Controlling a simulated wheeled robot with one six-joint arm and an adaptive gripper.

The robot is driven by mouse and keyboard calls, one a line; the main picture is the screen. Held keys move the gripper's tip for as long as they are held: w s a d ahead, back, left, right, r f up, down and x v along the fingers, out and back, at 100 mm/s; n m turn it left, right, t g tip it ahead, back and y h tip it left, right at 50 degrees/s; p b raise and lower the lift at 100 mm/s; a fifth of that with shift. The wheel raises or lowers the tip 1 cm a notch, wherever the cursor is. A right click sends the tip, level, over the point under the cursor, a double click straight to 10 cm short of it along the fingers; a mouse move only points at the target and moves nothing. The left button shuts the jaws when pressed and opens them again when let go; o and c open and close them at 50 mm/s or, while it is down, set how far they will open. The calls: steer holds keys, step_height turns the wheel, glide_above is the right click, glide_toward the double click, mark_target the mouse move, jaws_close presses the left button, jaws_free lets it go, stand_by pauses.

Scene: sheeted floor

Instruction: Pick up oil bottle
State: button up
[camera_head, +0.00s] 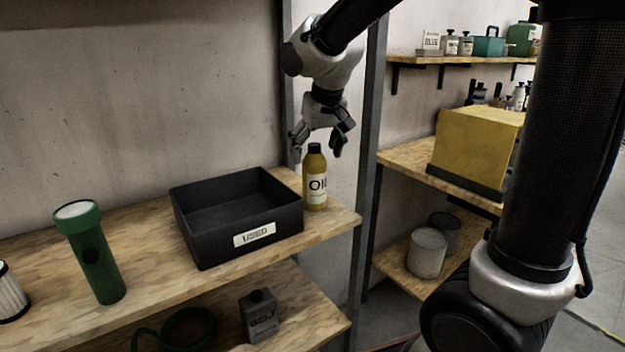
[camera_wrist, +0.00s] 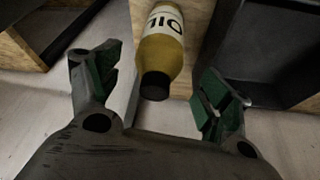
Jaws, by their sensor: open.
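The oil bottle (camera_head: 315,180) is yellow with a black cap and a white label reading OIL. It stands upright on the wooden shelf, just right of the black tray, in the head view. My gripper (camera_head: 317,146) is directly above it, pointing down, with its fingers spread. In the wrist view the bottle (camera_wrist: 163,48) shows cap-first between and ahead of the open fingers of my gripper (camera_wrist: 158,88). The fingers appear apart from the bottle on both sides. The bottle's base is out of the wrist view.
A black tray (camera_head: 188,232) labelled USED stands close left of the bottle. A green flashlight (camera_head: 95,255) stands farther left on the shelf (camera_head: 150,293). A dark metal post (camera_head: 368,150) rises close right of the bottle. A yellow box (camera_head: 470,150) is on another shelf at right.

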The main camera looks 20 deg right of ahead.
mark_target(314, 166)
steer(key=x, duration=0.5)
steer(key=shift+s+d+f, duration=0.1)
steer(key=shift+d+f, duration=0.05)
steer(key=shift+f, duration=0.3)
steer(key=shift+c, duration=0.2)
steer(key=c, duration=1.4)
